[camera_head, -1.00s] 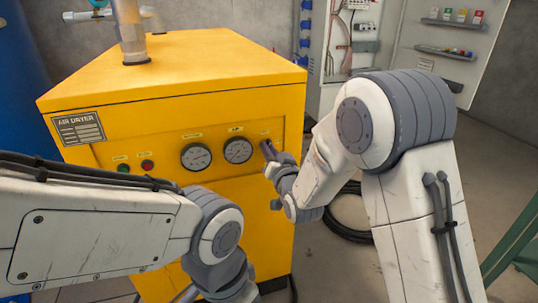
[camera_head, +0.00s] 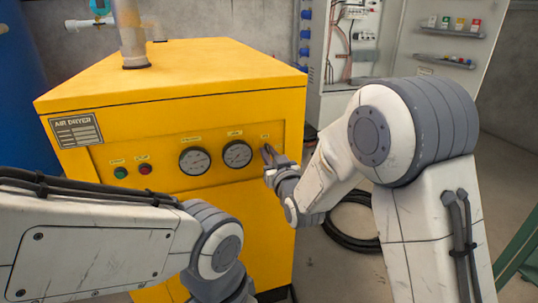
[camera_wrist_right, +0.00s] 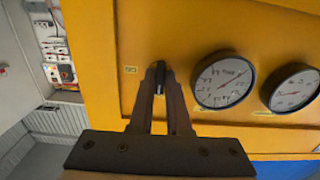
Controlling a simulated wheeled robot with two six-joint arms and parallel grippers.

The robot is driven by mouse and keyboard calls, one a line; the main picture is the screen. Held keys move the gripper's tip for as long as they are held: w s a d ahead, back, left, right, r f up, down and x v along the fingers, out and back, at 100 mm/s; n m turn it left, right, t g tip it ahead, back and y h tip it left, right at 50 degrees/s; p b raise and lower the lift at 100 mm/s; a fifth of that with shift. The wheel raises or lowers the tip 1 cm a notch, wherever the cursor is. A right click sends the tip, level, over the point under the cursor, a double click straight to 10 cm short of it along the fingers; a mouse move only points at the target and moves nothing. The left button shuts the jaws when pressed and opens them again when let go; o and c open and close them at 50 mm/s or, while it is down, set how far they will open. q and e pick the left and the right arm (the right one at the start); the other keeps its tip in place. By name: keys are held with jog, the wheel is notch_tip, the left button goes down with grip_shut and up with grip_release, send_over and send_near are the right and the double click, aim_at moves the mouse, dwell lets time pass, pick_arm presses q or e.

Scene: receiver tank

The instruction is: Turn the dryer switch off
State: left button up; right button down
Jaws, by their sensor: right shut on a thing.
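The yellow air dryer (camera_head: 180,75) stands in front of me. Its front panel carries a green button (camera_head: 120,172), a red button (camera_head: 145,169) and two round gauges. The dark dryer switch (camera_wrist_right: 160,70) is at the panel's right end in the head view, beside the gauges. My right gripper (camera_head: 268,152) reaches it from the right. In the right wrist view the two fingers (camera_wrist_right: 160,80) are closed around the switch knob. Its exact turn angle is partly hidden by the fingertips. My left arm comes in from the left; its gripper is out of view.
An open electrical cabinet (camera_head: 350,50) stands behind at the right. A coiled black hose (camera_head: 350,240) lies on the floor right of the dryer. A metal pipe (camera_head: 131,40) rises from the dryer's top. A blue tank is at the far left.

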jog(key=shift+f, duration=0.1)
jog(key=c, duration=0.9)
grip_release()
jog(key=shift+s, duration=0.1)
jog(key=shift+b+v, duration=1.6)
jog(key=shift+v, duration=3.55)
